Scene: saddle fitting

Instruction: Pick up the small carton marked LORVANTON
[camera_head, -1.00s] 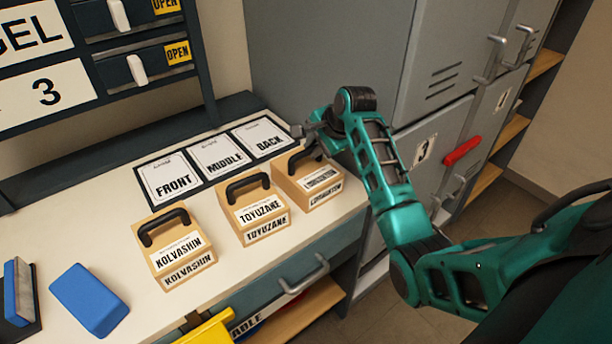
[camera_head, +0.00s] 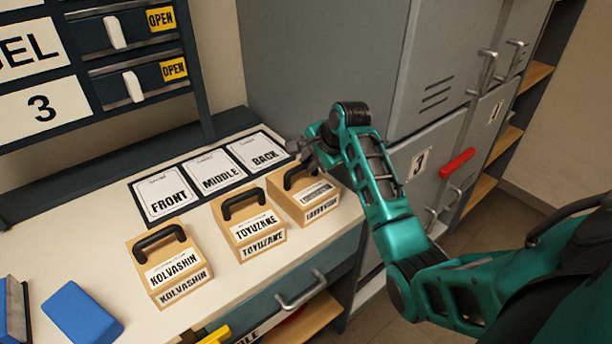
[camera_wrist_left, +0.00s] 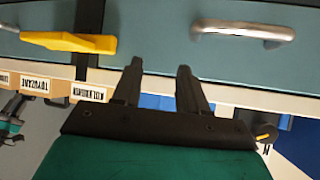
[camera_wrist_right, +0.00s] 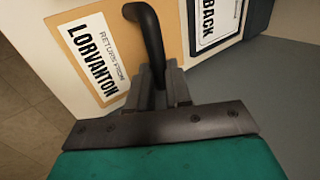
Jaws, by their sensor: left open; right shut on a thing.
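The LORVANTON carton (camera_head: 303,203) is a small tan box with a black handle, the rightmost of a row on the white bench top. Its label reads clearly in the right wrist view (camera_wrist_right: 92,62). My right gripper (camera_head: 312,158) is shut on the black handle of this carton, which also shows in the right wrist view (camera_wrist_right: 148,40). The carton appears to rest on the bench. My left gripper (camera_wrist_left: 158,80) is open and empty, in front of the bench's drawer front; it is not in the head view.
The TOYUZANE carton (camera_head: 250,226) stands just left of it, then the KOLVASHIN carton (camera_head: 168,265). Cards marked FRONT (camera_head: 167,197), MIDDLE (camera_head: 215,172) and BACK (camera_head: 258,153) lie behind. A blue block (camera_head: 80,312) lies left. Grey lockers (camera_head: 425,150) stand at right.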

